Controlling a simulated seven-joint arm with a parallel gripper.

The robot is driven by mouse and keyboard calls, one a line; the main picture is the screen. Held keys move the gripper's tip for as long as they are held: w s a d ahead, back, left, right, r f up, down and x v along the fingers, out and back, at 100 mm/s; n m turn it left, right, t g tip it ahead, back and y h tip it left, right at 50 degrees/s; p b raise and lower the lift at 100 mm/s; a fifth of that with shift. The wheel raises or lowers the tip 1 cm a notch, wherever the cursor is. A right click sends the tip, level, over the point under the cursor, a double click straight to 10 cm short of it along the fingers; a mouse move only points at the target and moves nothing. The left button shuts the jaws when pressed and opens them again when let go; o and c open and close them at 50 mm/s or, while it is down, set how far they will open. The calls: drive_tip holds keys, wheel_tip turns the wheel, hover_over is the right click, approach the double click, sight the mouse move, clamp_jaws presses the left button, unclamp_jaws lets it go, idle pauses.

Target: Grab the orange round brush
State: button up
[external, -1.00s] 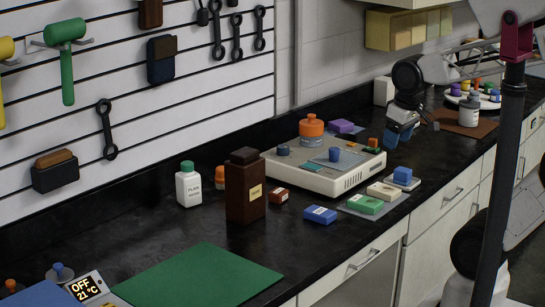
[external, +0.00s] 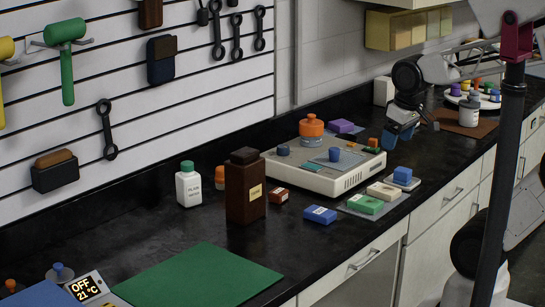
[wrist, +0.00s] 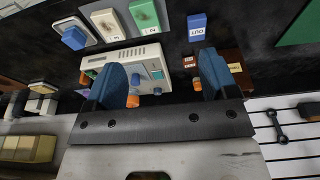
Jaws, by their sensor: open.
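An orange round object (external: 311,127), which looks like the orange round brush, sits on top of the beige device (external: 340,180) at the back of the bench. A second, smaller orange object (external: 220,177) is partly hidden behind the dark brown bottle (external: 245,188). My gripper (external: 391,140) is beyond the device to the right, apart from both orange objects. In the wrist view its blue fingers (wrist: 165,62) are spread with nothing held. Orange patches (wrist: 133,101) show between the fingers, lower in that view; I cannot tell which object each is.
A white bottle (external: 188,185) stands left of the brown one. A blue box (external: 320,214), a red box (external: 278,196) and a green box (external: 366,204) lie in front of the device. A green mat (external: 205,280) covers clear bench at the front. The tool wall rises behind.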

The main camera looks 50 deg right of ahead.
drive_tip(key=w+a+f+n+t, duration=0.1)
drive_tip(key=w+f+n+t, duration=0.15)
drive_tip(key=w+n, duration=0.85)
drive_tip(key=w+a+f+n+t, duration=0.1)
drive_tip(key=w+n+t, duration=0.2)
drive_tip(key=w+n, duration=0.8)
drive_tip(key=w+a+f+n+t, duration=0.1)
drive_tip(key=w+a+f+n, duration=0.1)
drive_tip(key=w+f+n, duration=0.2)
drive_tip(key=w+a+f+n+t+y, duration=0.1)
drive_tip(key=w+f+n, duration=0.3)
drive_tip(key=w, duration=0.6)
drive_tip(key=w+a+f+n+t+y, duration=0.1)
drive_tip(key=w+a+f+n+t, duration=0.2)
drive_tip(key=w+n, duration=0.4)
drive_tip(key=shift+w+f, duration=0.55)
drive_tip(key=shift+f, duration=0.25)
drive_tip(key=shift+w+a+f+n, duration=0.25)
drive_tip(key=shift+w+f+n, duration=0.1)
drive_tip(key=shift+n, duration=0.25)
drive_tip(key=shift+x, duration=1.2)
